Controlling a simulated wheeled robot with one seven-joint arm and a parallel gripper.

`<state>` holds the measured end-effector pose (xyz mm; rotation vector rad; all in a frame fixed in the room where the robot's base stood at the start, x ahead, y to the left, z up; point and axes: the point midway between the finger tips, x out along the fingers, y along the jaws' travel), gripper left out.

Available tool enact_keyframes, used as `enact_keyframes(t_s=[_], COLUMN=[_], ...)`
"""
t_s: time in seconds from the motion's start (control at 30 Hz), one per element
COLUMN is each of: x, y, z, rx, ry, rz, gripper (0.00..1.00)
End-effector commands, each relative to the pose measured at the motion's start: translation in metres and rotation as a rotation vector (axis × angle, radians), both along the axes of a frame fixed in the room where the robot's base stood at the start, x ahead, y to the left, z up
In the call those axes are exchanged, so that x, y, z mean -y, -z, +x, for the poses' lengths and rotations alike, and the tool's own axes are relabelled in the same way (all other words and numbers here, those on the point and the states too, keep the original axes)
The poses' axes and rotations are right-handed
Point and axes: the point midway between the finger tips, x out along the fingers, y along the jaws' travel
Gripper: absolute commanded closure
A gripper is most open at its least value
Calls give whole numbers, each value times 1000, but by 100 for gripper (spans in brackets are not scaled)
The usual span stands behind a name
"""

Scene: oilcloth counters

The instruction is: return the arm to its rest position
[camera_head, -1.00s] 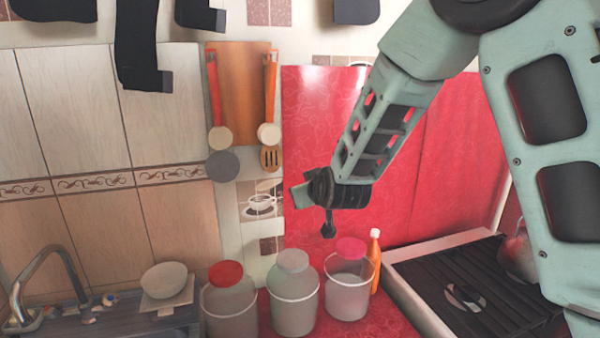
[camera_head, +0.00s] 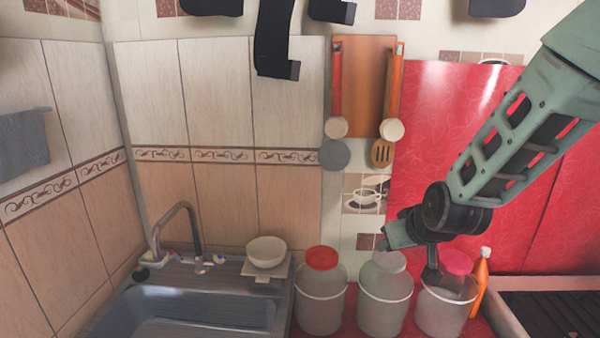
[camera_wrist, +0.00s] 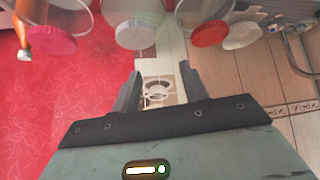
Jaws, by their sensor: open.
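My arm with its teal and black links comes in from the upper right of the head view. My gripper (camera_head: 400,236) hangs in front of the grey-lidded jar (camera_head: 385,290) and the pink-lidded jar (camera_head: 447,305) and partly covers their tops. In the wrist view my gripper (camera_wrist: 159,80) has its two dark fingers spread apart, with nothing between them. Behind the gap is a wall tile with a cup picture (camera_wrist: 157,88). I cannot tell the distance to the jars.
A red-lidded jar (camera_head: 320,295), an orange bottle (camera_head: 481,283), a white bowl (camera_head: 267,252) and a sink (camera_head: 200,310) with a faucet line the counter. A dark stove (camera_head: 565,312) is at the right. Utensils hang on a board (camera_head: 365,80).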

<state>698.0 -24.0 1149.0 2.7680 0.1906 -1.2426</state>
Motion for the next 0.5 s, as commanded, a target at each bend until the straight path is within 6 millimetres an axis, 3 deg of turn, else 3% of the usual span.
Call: enact_keyframes(t_s=[0.03,0.1,0.2,0.3,0.4,0.5], x=[-27,-58,-90,-104,-103,-95], y=[2,3,6,7,9,9], z=[-25,-66,-132,-197,-250,-286], rx=[-57,-158,-305,-442,-550,-622], ry=[-63,-148,-268,-370,-441,-481], rz=[26,46,38,-12,-85,-154], gripper=[56,56,56,56,56,56])
